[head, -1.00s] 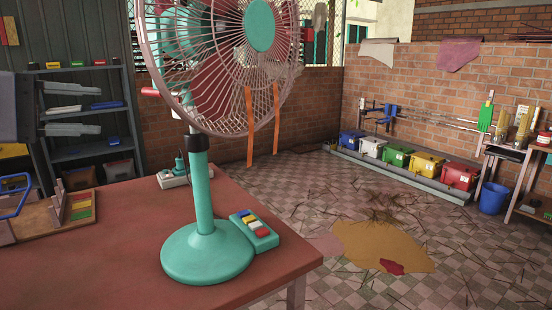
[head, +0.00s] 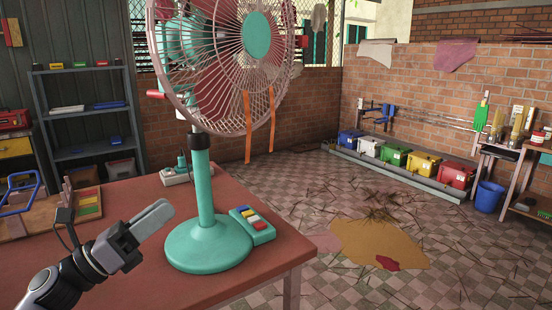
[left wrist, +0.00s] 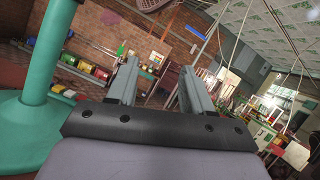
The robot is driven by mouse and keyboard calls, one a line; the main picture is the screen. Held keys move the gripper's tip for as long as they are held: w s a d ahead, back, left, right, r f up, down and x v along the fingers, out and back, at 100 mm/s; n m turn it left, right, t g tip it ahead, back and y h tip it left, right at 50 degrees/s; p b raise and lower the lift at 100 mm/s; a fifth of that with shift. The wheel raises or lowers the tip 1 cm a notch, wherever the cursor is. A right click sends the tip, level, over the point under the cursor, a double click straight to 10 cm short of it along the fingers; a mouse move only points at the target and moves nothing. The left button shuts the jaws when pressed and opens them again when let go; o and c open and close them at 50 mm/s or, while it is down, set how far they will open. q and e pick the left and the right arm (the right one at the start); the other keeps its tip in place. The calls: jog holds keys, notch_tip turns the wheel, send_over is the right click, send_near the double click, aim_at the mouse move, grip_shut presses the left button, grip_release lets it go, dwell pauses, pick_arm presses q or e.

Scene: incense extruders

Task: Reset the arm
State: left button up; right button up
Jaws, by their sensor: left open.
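My left gripper (head: 155,222) is in the lower left of the head view, above the red-brown table (head: 130,200), with its fingers pointing up and right toward the fan. In the left wrist view its two fingers (left wrist: 158,85) stand apart with nothing between them. The gripper is open and empty. A teal pedestal fan (head: 203,190) stands upright on the table, just right of the gripper in the head view. Its pole (left wrist: 48,50) also shows at the left of the left wrist view. My right gripper is in neither view.
A teal control box with coloured keys (head: 252,226) sits beside the fan base. A white power strip (head: 178,177) lies at the table's back edge. A wooden tray with a blue handle (head: 22,195) is at the left. Coloured bins (head: 395,155) line the far wall.

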pick_arm(q)
jog(key=s+f+n+y, duration=0.4)
jog(key=f+n+y, duration=0.1)
jog(key=f+n, duration=0.55)
jog(key=s+a+f+n+t+y+p, duration=0.1)
jog(key=s+f+n+y, duration=0.35)
jog(key=f+n, duration=0.55)
jog(key=s+f+n+y, duration=0.45)
jog(key=f+n, duration=0.35)
jog(key=n, duration=0.4)
jog(key=s+d+f+n+g+y, duration=0.1)
jog(key=s+f+n+g, duration=0.3)
jog(key=s+f+n, duration=0.3)
jog(key=s+f, duration=0.2)
jog(key=s, duration=0.2)
jog(key=shift+g+y, duration=0.3)
jog(key=shift+d, duration=0.1)
